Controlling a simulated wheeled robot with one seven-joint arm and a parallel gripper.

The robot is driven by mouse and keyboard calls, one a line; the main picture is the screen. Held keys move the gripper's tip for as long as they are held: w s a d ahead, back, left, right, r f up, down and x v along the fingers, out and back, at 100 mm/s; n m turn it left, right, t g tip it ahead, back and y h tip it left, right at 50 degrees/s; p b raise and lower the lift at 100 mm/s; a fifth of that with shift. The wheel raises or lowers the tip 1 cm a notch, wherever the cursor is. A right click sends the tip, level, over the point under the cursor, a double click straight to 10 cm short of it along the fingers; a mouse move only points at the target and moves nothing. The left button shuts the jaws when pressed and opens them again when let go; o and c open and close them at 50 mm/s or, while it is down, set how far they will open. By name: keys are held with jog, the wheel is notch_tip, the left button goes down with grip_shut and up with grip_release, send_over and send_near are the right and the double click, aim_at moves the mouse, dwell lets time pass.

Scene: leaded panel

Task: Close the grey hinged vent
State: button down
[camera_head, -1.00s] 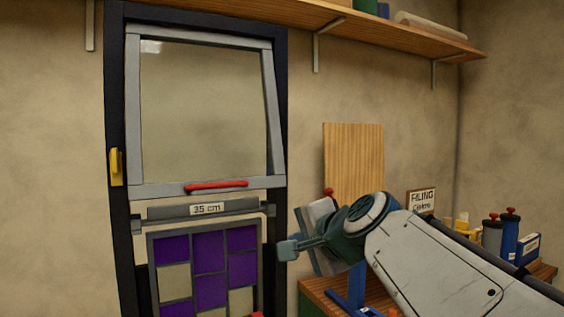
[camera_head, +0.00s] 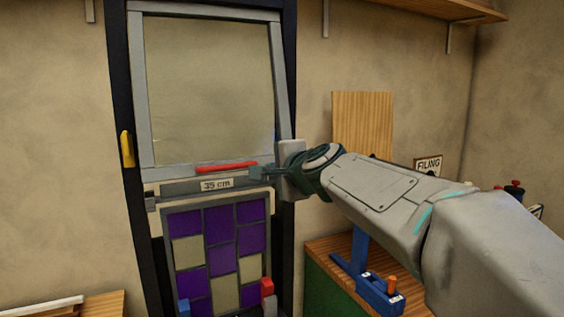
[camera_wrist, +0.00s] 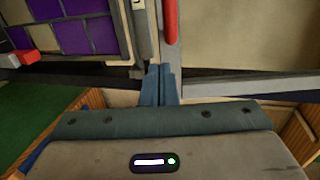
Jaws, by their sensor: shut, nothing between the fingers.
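The grey hinged vent (camera_head: 137,90) is a grey-framed clear pane in the upper part of a tall dark frame. A red handle (camera_head: 226,167) runs along its bottom rail, and also shows in the wrist view (camera_wrist: 171,20). The vent's lower edge seems to stand a little out from the dark frame; how far is hard to tell. My gripper (camera_head: 256,173) is shut and empty at the right end of the bottom rail, just beside the handle. In the wrist view its fingertips (camera_wrist: 160,70) are close to the rail; contact cannot be told.
A grey bar labelled 35 cm (camera_head: 215,184) sits just below the vent, above a purple and cream leaded panel (camera_head: 222,230). A yellow latch (camera_head: 127,149) is on the frame's left side. A bench with a blue tool (camera_head: 380,292) stands at lower right.

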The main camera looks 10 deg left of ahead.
jog(key=shift+p+x, duration=0.85)
jog(key=shift+x, duration=1.25)
